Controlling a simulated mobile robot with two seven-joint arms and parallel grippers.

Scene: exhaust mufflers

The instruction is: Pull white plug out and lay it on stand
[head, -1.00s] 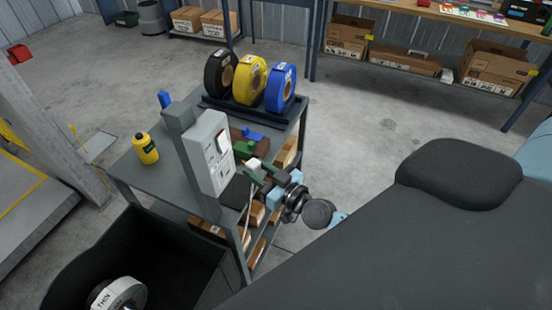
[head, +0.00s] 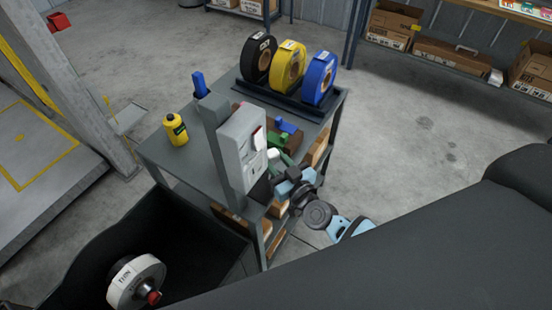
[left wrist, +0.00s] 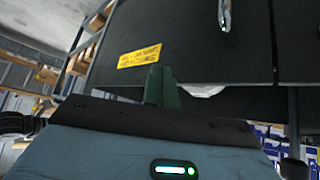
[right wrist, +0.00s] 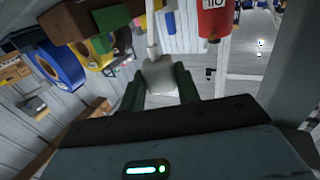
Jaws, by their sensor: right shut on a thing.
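The white plug (head: 273,155) is between the green fingers of my right gripper (head: 279,162), just right of the grey socket panel (head: 236,160) in the head view. I cannot tell whether it touches the panel. The right wrist view shows the plug (right wrist: 160,76) held between both fingers (right wrist: 160,90), with a pale cable running up from it. Behind the gripper, a brown stand (head: 298,144) on the cart carries a blue plug (head: 286,126) and a green one, partly hidden. My left gripper (left wrist: 162,86) shows only in the left wrist view, its fingers together and empty.
The grey cart (head: 175,160) also holds a yellow bottle (head: 175,130) and black, yellow and blue (head: 318,78) rolls on a dark rack. A black bin (head: 200,255) with a white roll (head: 135,282) stands at the lower left. Floor to the right is clear.

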